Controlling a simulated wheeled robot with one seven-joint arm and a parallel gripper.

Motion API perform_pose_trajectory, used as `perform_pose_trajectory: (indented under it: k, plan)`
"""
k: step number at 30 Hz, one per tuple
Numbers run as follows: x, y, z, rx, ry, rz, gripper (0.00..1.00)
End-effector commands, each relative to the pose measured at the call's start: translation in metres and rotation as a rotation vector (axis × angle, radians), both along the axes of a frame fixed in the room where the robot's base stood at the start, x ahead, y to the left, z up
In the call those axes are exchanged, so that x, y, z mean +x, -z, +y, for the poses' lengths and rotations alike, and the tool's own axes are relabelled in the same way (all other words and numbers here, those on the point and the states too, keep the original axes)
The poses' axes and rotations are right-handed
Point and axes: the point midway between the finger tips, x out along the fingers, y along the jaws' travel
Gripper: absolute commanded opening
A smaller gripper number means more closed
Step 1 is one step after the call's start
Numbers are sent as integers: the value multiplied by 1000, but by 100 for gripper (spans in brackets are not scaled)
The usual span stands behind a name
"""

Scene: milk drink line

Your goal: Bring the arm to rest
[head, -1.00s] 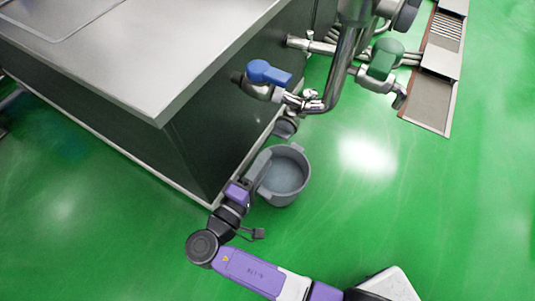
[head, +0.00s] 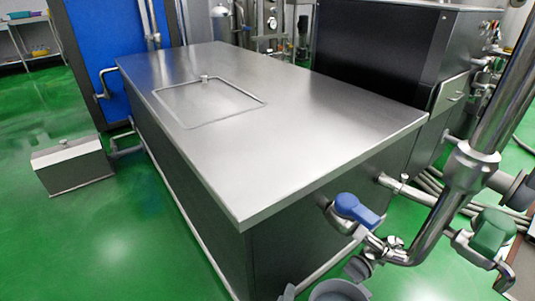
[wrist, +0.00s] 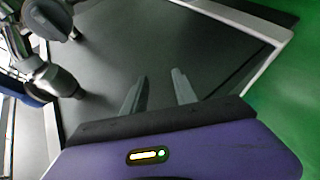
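My gripper (wrist: 160,76) shows in the wrist view, with its two grey fingers apart and nothing between them. The fingers point toward a dark flat panel (wrist: 105,55) edged in pale metal. In the head view my arm is out of the frame or cut off at the bottom edge, so its pose cannot be told there.
A steel-topped tank (head: 290,130) fills the middle. A blue-handled valve (head: 355,208) and a green-handled valve (head: 490,230) stick out at its front right. A grey bucket (head: 340,290) is cut off below them.

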Motion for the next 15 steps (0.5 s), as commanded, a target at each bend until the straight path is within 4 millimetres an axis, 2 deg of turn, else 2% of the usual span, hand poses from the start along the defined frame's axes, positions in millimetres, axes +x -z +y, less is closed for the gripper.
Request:
perform_pose_trajectory:
  k: [1, 3, 7, 11, 15]
  plan:
    - [-16, 11, 2, 85, -49, 21, 34]
    - [-35, 17, 7, 216, -115, 33, 34]
    - [-74, 11, 9, 441, -195, 20, 34]
    - [-112, -13, -1, 640, -231, -28, 34]
    - [-152, -51, -21, 821, -234, -107, 34]
